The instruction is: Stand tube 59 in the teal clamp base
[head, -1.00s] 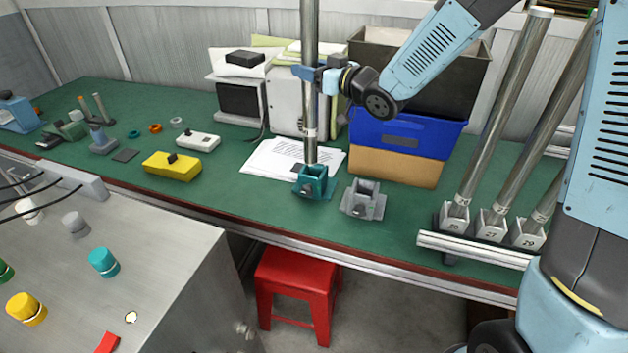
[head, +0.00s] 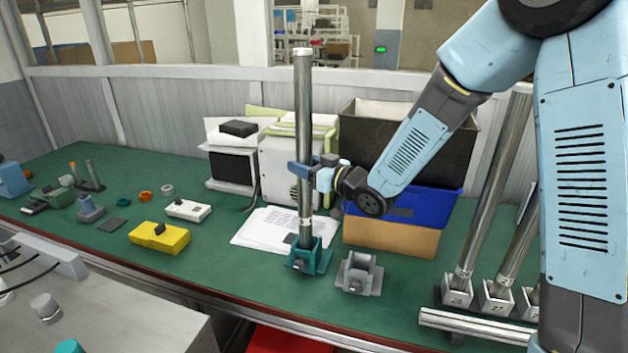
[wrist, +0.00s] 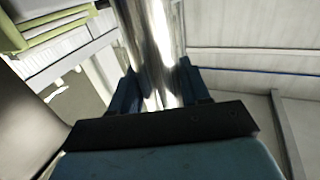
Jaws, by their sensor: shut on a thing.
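A tall shiny metal tube (head: 304,110) stands upright with a pale band near its lower end; no number is readable on it. Its lower end meets the teal clamp base (head: 322,262) and appears to be inside its socket; how deep is hidden. My gripper (head: 303,174) is shut around the tube at about mid-height, well above the base. In the wrist view the tube (wrist: 150,45) passes between the two blue fingers.
A grey clamp base (head: 358,274) stands just right of the teal one. Papers (head: 262,228) lie behind. A blue bin (head: 425,205) is behind my wrist. More tubes (head: 490,190) lean in a rack at right. A yellow box (head: 160,238) sits left.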

